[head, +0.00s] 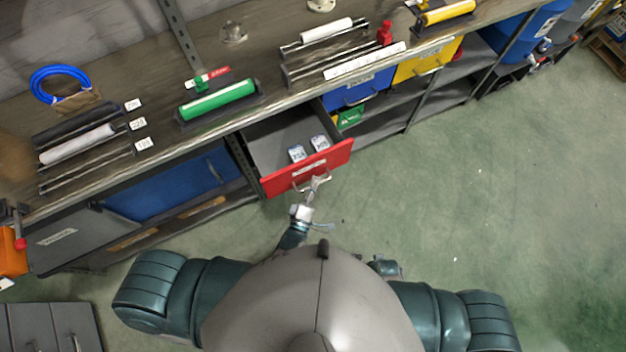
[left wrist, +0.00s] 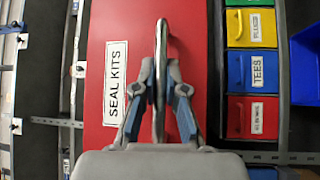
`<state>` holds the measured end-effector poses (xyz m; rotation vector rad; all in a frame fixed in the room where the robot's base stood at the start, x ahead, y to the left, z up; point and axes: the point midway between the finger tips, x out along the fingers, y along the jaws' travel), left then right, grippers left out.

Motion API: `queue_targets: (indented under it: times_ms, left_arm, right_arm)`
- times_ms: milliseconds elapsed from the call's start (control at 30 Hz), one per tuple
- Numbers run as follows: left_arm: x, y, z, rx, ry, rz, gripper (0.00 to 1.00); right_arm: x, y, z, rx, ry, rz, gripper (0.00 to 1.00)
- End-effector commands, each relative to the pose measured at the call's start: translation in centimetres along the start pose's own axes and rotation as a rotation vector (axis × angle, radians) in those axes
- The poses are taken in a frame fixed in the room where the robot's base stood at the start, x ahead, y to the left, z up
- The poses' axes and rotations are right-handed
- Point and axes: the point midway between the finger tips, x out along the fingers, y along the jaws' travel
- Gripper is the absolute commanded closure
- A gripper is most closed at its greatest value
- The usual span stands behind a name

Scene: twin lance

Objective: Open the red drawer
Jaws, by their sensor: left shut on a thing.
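The red drawer (head: 335,156) stands pulled out from under the workbench, its grey inside showing with two small labelled white-and-blue items in it. In the left wrist view its red front (left wrist: 195,40) fills the middle and bears a label reading SEAL KITS. My left gripper (head: 315,184) is at the drawer's front. In the left wrist view my left gripper (left wrist: 160,85) is shut on the drawer's metal bar handle (left wrist: 161,35), one finger on each side. My right gripper is not in view.
The workbench (head: 150,85) carries a green roll (head: 217,101), white rolls and a blue hose coil (head: 58,84). Blue (head: 358,88) and yellow (head: 428,60) drawers sit right of the red one. Green floor (head: 480,180) is clear in front and to the right.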

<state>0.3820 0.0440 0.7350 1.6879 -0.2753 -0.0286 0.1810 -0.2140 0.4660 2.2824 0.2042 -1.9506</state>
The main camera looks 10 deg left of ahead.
Motion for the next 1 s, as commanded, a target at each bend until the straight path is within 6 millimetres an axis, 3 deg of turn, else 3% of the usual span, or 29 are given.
queue_targets:
  times_ms: [100, 133, 233, 633, 1000]
  left_arm:
    - [-0.3, -0.6, 0.1, 0.002, -0.004, -0.015, 1.00]
    - [-0.3, -0.6, 0.1, 0.002, -0.004, -0.015, 0.87]
    - [-0.3, -0.5, 0.0, 0.002, -0.003, -0.013, 0.63]
    - [-0.9, -0.3, 0.0, 0.001, -0.002, -0.007, 0.63]
    - [-8.6, -0.4, 0.0, 0.002, -0.004, -0.011, 0.63]
  right_arm:
    - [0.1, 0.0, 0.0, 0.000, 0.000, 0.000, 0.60]
    - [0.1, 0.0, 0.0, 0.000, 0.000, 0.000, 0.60]
    - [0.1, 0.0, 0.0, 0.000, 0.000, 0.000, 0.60]
    - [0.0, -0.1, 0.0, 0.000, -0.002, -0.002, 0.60]
    - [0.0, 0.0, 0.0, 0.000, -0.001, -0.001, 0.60]
